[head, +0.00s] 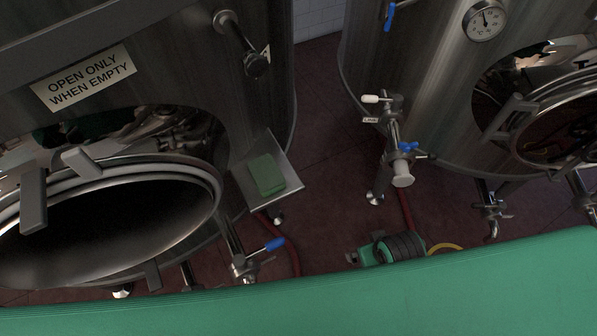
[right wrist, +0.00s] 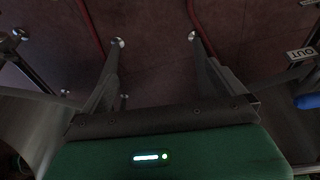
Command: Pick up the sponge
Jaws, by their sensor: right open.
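The sponge (head: 266,175) is a green block lying on a small metal shelf (head: 290,168) fixed to the side of the left tank, in the middle of the head view. Neither gripper shows in the head view. In the right wrist view my right gripper (right wrist: 155,40) is open, its two fingers wide apart with only dark red floor between them. The sponge does not show in the right wrist view. My left gripper is not in view.
The left tank (head: 265,95) has an open round hatch door (head: 205,185) left of the shelf. A blue-handled valve (head: 273,244) sits below it. The right tank (head: 440,100) carries valves and a gauge (head: 484,20). A pump (head: 395,248) stands on the floor between the tanks.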

